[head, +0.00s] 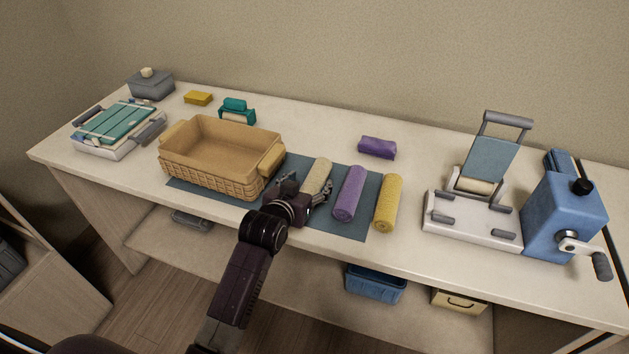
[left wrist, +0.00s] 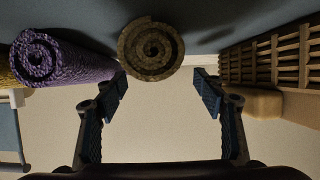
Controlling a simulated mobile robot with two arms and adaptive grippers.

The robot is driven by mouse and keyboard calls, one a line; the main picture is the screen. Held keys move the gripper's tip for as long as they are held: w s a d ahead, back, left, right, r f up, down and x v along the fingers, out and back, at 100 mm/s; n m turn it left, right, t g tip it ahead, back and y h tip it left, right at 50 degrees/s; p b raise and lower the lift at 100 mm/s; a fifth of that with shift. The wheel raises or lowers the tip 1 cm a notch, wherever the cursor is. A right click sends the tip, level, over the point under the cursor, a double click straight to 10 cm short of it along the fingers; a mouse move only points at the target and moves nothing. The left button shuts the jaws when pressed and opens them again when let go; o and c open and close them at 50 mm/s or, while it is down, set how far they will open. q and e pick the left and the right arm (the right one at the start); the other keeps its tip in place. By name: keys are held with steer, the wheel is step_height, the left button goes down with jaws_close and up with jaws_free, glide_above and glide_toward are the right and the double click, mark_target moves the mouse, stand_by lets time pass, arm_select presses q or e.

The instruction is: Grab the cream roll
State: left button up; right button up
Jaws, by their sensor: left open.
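The cream roll (head: 318,175) lies on the blue-grey mat between the basket and the purple roll. Its spiral end (left wrist: 151,48) faces the camera in the left wrist view, near the top middle. My left gripper (head: 304,191) is at the near end of the cream roll. In the left wrist view my left gripper (left wrist: 160,84) is open, its fingers apart on either side below the roll's end, with nothing held. The gripper hides part of the roll's near end in the head view. My right gripper is not in view.
The wicker basket (head: 212,180) stands close on the left. A white press (head: 470,227) and blue crank machine (head: 560,215) stand further right.

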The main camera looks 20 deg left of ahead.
mark_target(315, 177)
arm_select(q)
steer(key=shift+f+p+x, duration=0.2)
steer(key=shift+p+x, duration=0.4)
steer(key=shift+x, duration=2.05)
steer(key=shift+s+d, duration=0.15)
steer(key=shift+d, duration=0.05)
steer(key=shift+c, duration=0.7)
steer(key=c, duration=1.2)
steer(key=shift+r, duration=0.1)
